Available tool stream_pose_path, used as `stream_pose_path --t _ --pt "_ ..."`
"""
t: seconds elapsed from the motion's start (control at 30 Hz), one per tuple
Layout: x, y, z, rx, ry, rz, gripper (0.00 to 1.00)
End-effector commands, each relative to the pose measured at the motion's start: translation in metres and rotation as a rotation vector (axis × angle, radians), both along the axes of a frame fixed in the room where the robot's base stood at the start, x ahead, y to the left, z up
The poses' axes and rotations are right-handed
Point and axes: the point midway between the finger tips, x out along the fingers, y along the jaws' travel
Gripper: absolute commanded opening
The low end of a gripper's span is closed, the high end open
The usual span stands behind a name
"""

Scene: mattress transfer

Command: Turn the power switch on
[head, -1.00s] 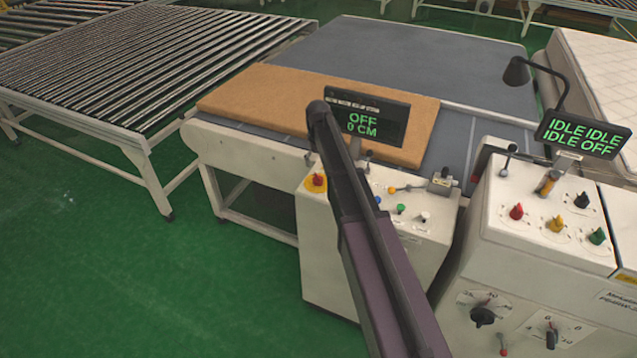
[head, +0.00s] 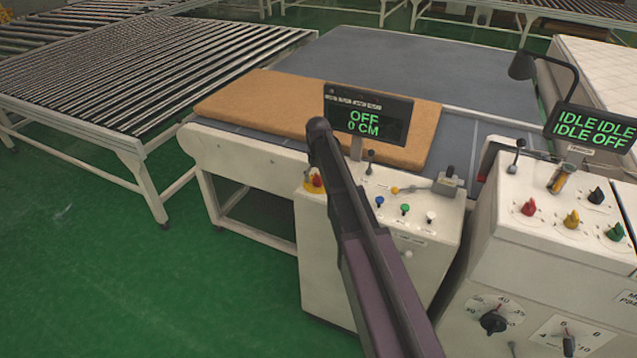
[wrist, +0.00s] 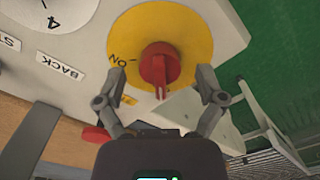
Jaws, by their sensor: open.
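The power switch is a red knob (wrist: 158,68) on a round yellow plate (wrist: 195,40), with "ON" printed at its left in the wrist view. In the head view the red knob (head: 317,181) sits at the left edge of the near console's top, partly behind my arm. My gripper (wrist: 161,74) is open, with one finger on each side of the knob. I cannot tell whether the fingers touch it. In the head view my arm hides the gripper. The console's display (head: 368,115) reads "OFF" and "0 CM".
The console (head: 325,260) also carries a blue, a green and a white button and small levers. A second console (head: 520,260) with knobs and dials stands close at the right. A brown slab (head: 260,105) lies behind. Green floor (head: 100,280) is clear at the left.

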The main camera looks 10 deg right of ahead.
Motion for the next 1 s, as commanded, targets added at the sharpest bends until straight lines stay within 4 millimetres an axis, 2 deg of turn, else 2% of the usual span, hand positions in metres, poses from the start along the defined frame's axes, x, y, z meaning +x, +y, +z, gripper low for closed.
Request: stream_pose_path --t 0.5,0.57,0.7,0.8,1.0 --pt "0.0001 0.0003 -0.0056 0.000 0.000 0.000 0.89" --pt "0.0001 0.0003 -0.0056 0.000 0.000 0.000 0.74" --pt "0.0001 0.0003 -0.0056 0.000 0.000 0.000 0.32" --pt "0.0000 0.0004 -0.0056 0.000 0.000 0.000 0.06" --pt "-0.0002 0.0004 -0.0057 0.000 0.000 -0.003 0.06"
